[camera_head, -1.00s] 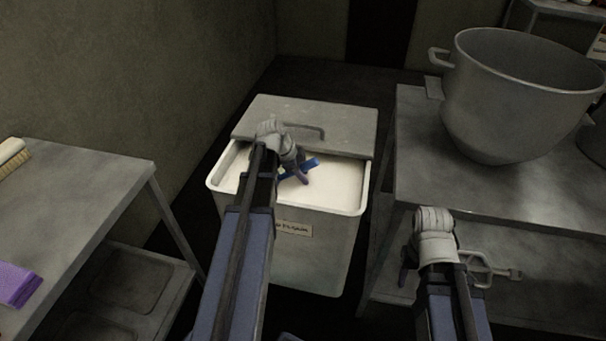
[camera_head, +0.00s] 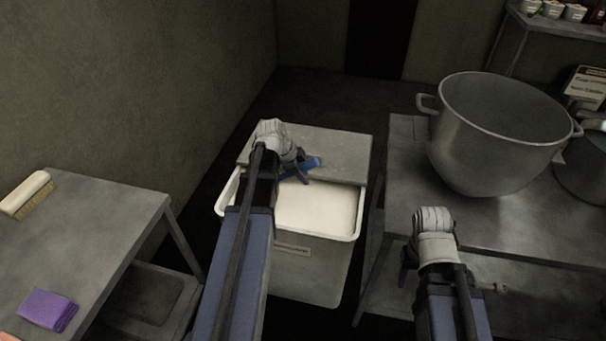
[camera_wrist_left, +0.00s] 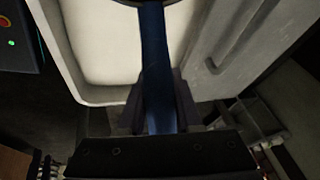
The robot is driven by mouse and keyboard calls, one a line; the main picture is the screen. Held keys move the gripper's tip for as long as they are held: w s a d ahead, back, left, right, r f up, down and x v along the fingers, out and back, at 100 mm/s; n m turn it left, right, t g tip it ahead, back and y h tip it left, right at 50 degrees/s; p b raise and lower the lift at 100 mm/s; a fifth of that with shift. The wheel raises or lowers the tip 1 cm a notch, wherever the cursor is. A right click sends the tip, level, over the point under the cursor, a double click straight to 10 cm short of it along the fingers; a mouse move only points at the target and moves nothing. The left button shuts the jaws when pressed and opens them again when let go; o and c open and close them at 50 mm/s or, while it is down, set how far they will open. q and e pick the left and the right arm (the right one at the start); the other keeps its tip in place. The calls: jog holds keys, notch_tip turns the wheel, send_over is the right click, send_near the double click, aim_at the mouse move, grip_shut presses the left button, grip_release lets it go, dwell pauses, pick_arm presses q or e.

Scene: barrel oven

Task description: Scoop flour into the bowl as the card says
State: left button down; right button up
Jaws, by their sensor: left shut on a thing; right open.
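My left gripper (camera_head: 301,176) is shut on a blue handle (camera_head: 312,164), seemingly the scoop's. The handle also shows between the fingers in the left wrist view (camera_wrist_left: 155,65); its far end meets a dark curved edge at the top. The scoop's head and its contents are hidden. The gripper appears over the flour bin (camera_head: 290,275), near the front edge of its half-covering lid. White flour (camera_head: 318,208) shows in the open front. The large metal bowl (camera_head: 490,145) stands on the right table. My right gripper (camera_head: 403,277) is open and empty by that table's left front edge.
A sign (camera_head: 587,84), perhaps the card, stands at the far right; its text is unreadable. A second pot (camera_head: 588,165) is beside the bowl. Floor shows behind the bin.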

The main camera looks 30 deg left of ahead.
pick_arm(q)
jog(key=shift+r+p, duration=2.1)
jog(key=shift+r, duration=0.7)
